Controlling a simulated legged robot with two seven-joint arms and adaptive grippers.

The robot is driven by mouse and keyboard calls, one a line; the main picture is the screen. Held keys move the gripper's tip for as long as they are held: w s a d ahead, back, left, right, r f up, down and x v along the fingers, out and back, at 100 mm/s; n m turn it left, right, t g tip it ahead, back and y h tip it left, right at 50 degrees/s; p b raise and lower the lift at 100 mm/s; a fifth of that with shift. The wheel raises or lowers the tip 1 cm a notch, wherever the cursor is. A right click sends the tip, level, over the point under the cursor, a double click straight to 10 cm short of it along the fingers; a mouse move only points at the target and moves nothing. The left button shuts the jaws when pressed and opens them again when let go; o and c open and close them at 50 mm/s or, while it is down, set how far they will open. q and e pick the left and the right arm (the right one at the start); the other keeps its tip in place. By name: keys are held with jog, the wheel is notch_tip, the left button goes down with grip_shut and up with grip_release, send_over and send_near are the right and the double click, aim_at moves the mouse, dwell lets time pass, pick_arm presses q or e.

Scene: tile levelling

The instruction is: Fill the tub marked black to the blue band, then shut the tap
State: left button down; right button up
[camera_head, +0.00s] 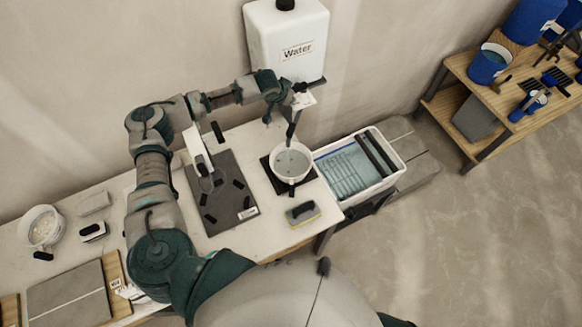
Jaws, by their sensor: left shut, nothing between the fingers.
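A white water container (286,42) labelled "Water" hangs on the wall, with a pale tap area (302,99) below it. A round white tub (291,175) stands upright below on a dark square mat (270,181), with greyish water inside. I cannot make out a blue band or a black mark on it. My left gripper (284,104) is shut and empty beside the tap, above the tub; its fingers partly hide the tap, so I cannot tell whether it is open. A second white tub (42,226) with pale contents stands at the far left. My right gripper is out of view.
A dark board (222,218) with several small black pieces lies left of the tub. A yellow-grey sponge (303,213) lies in front. A white bin (390,184) with a rack stands right. A wooden bench (495,100) holds blue buckets. Open floor lies at right.

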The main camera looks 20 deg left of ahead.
pick_arm(q)
notch_tip(320, 180, up, 7)
jog(key=p, duration=0.2)
jog(key=shift+s+d, duration=0.25)
dwell(0.3)
jog(key=shift+f, duration=0.1)
dwell(0.4)
